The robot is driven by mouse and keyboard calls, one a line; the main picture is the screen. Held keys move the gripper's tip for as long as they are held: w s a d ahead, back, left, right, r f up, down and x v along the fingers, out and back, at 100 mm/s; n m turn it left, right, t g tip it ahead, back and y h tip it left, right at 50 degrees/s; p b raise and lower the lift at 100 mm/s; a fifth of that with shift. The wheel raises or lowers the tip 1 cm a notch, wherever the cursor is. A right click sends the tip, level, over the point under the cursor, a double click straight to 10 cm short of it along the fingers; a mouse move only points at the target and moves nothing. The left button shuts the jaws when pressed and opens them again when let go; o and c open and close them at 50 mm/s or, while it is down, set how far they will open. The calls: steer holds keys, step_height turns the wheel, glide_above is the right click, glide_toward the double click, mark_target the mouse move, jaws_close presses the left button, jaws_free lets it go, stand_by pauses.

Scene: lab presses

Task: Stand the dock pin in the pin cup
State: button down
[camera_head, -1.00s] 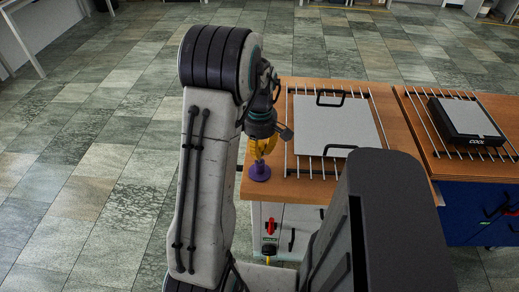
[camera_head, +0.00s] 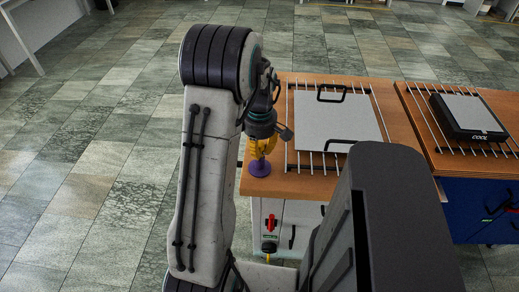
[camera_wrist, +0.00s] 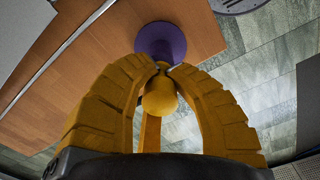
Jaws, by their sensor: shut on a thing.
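My gripper (camera_wrist: 163,68) has ribbed yellow fingers, shut on the yellow dock pin (camera_wrist: 160,97), whose rounded end shows between them. In the head view my gripper (camera_head: 262,153) is low over the near left corner of the wooden bench top. The purple pin cup (camera_wrist: 161,40), with a wide round foot, is just beyond the fingertips. In the head view the cup (camera_head: 259,169) stands on the bench directly under the fingers. The pin's far end is hidden, so I cannot tell how far it is inside the cup.
A pale plate with black handles (camera_head: 335,122) lies on a rack of metal rods right of the cup. A second bench holds a black device marked COOL (camera_head: 467,118). A red switch (camera_head: 271,222) is on the bench front. Tiled floor to the left is clear.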

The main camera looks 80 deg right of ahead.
steer(key=shift+f+b, duration=0.3)
steer(key=shift+f, duration=0.15)
steer(key=c, duration=1.1)
jaws_free()
steer(key=shift+r, duration=0.1)
steer(key=shift+r, duration=6)
